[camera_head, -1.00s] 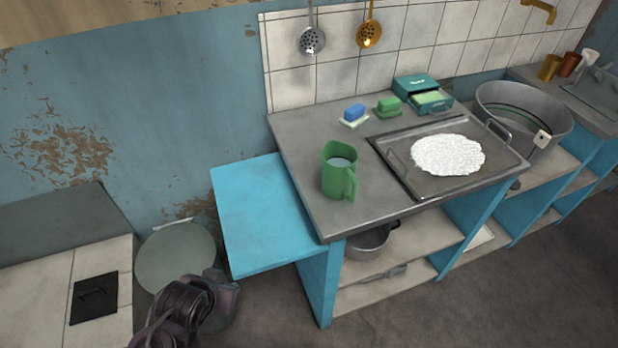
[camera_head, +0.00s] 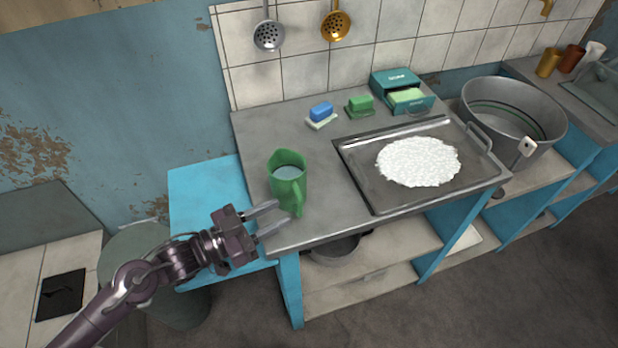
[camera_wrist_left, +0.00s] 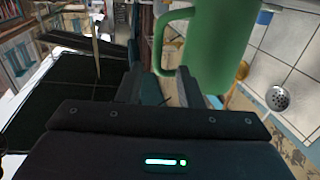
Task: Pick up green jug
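The green jug (camera_head: 287,176) stands upright on the grey counter near its left front corner, with pale liquid inside. Its handle points toward the front right. My left gripper (camera_head: 276,218) is open, its two fingers pointing right, just left of and in front of the jug near the handle. In the left wrist view the jug (camera_wrist_left: 222,45) is large above the fingers (camera_wrist_left: 180,88), with its handle at its left. Nothing is seen between the fingers. I cannot tell whether a finger touches the jug. My right gripper is not in view.
A metal tray (camera_head: 358,181) with a white mass (camera_head: 418,161) lies right of the jug. A blue sponge (camera_head: 321,111), a green sponge (camera_head: 360,104) and a teal box (camera_head: 396,83) are behind. A large metal basin (camera_head: 512,112) stands right. A blue side board (camera_head: 205,190) adjoins the counter's left.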

